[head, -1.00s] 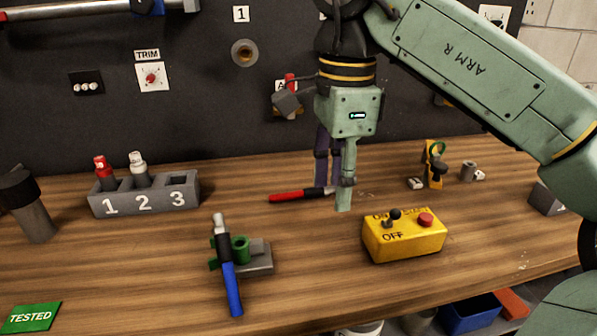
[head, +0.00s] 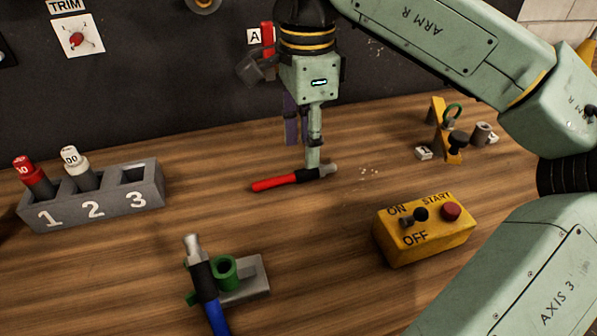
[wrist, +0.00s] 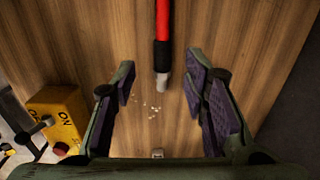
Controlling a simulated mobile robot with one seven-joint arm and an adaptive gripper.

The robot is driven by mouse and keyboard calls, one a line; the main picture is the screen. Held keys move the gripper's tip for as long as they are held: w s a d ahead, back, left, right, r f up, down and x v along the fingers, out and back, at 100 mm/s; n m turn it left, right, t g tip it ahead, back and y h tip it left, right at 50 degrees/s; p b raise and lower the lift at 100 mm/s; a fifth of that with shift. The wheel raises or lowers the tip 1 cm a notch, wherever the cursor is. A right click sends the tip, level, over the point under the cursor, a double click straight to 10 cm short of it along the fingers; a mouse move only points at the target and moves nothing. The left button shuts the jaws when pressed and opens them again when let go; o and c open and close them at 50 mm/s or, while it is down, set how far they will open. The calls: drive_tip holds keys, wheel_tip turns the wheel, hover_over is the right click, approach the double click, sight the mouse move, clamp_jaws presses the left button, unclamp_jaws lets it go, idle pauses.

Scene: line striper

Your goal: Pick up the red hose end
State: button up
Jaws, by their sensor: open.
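The red hose end (head: 276,183) lies on the wooden bench in the head view, with a black collar and a grey metal tip at its right end. In the wrist view the red hose end (wrist: 162,22) runs down from the top edge, its grey tip between the two fingers. My gripper (head: 301,155) points down at the collar and tip end in the head view. In the wrist view my gripper (wrist: 161,82) is open, with purple pads on either side of the tip and a gap on both sides. The exact height above the bench is hard to tell.
A yellow ON/OFF box (head: 425,230) stands at the right front. A blue hose end (head: 208,290) rests by a green holder (head: 224,271) at front left. A grey numbered rack (head: 92,203) stands at left. Bench around the red hose is clear.

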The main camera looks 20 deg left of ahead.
sight(299, 171)
drive_tip(key=shift+s+a+f+p, duration=0.1)
drive_tip(key=shift+a+f+p, duration=0.1)
drive_tip(key=shift+f, duration=0.7)
drive_tip(key=shift+w+a+f+p, duration=0.1)
drive_tip(key=shift+f+p, duration=0.1)
drive_tip(key=shift+f, duration=0.75)
drive_tip(key=shift+s+a+f+p, duration=0.1)
drive_tip(key=shift+f+p, duration=0.1)
drive_tip(key=shift+f, duration=0.7)
drive_tip(key=shift+c, duration=0.2)
clamp_jaws()
